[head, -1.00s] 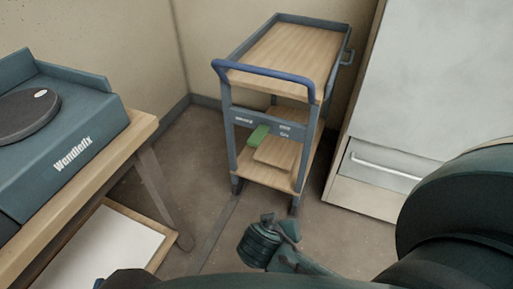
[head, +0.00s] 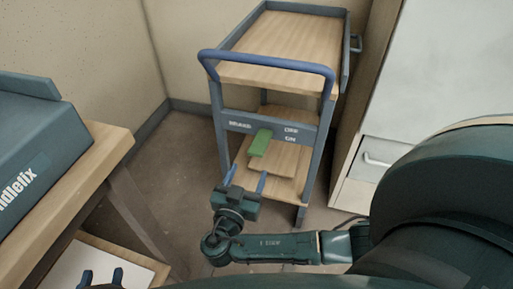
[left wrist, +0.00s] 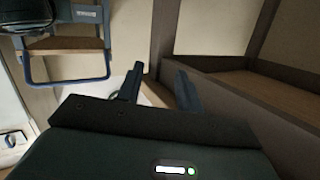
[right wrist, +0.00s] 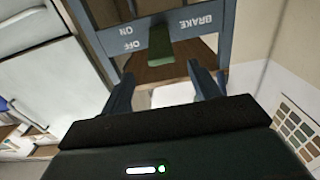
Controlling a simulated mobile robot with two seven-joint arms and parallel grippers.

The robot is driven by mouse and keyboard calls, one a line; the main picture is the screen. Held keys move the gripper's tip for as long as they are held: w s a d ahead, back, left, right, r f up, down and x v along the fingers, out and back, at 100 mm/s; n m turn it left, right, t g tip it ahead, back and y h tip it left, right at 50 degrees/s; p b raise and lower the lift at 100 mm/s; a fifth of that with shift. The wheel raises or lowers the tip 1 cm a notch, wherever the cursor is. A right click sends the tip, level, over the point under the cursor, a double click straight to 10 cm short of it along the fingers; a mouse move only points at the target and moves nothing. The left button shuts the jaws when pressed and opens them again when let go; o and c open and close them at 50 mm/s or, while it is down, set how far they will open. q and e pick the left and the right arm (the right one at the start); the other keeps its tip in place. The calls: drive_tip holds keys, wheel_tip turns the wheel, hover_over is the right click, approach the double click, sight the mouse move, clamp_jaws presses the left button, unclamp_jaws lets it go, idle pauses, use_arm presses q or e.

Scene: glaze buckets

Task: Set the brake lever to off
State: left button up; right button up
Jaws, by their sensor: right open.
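The green brake lever (head: 261,143) sticks out of the grey front panel (head: 289,119) of a trolley. In the head view it slopes downward, its handle about level with the ON label and below OFF. My right gripper (head: 246,177) is open and empty, in front of and below the lever, apart from it. In the right wrist view the lever (right wrist: 160,48) shows upside down, ahead of and between the parted fingers. My left gripper (head: 102,276) is low at the left, away from the trolley, its fingers apart and empty in the left wrist view (left wrist: 157,85).
The trolley has a blue handle (head: 270,58) above the panel and a wooden lower shelf (head: 278,182) below it. A wooden table (head: 103,150) with a grey machine (head: 40,135) stands at the left. A pale cabinet (head: 425,75) stands close at the right.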

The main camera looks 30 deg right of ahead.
sight(262, 137)
use_arm(q)
drive_tip(key=shift+w+d+t+b, duration=0.1)
drive_tip(key=shift+t+b, duration=0.2)
drive_tip(key=shift+b, duration=0.25)
use_arm(e)
drive_tip(key=x, duration=1)
drive_tip(key=shift+w+d, duration=0.2)
drive_tip(key=shift+w, duration=0.05)
drive_tip(key=shift+c, duration=0.5)
clamp_jaws()
use_arm(q)
drive_tip(key=shift+r+h, duration=0.1)
drive_tip(key=shift+h, duration=0.2)
